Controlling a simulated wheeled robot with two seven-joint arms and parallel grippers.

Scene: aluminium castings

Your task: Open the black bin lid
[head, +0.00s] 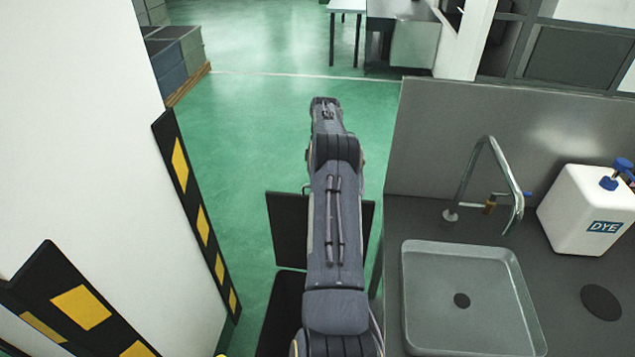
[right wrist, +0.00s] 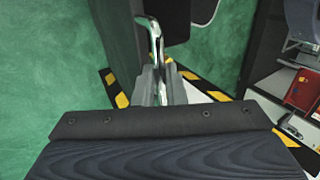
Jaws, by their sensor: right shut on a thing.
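My right gripper (right wrist: 158,82) is shut on a shiny metal handle (right wrist: 155,38) in the right wrist view. A dark panel (right wrist: 122,42) stands beside the handle there. In the head view the black bin lid (head: 287,230) shows as a dark flat panel, partly hidden behind my right arm. A thin bit of the handle (head: 305,187) shows at the panel's far edge. A second dark surface (head: 278,315) lies nearer to me. I cannot tell exactly how far the lid is tilted. My right gripper is hidden in the head view, and my left gripper is not in view.
A grey counter (head: 390,225) with a sink (head: 475,345) stands on the right. A tap (head: 487,150) and a white DYE container (head: 590,212) are on it. A white wall (head: 80,110) with yellow-black strips bounds the left. Green floor (head: 260,130) is open beyond.

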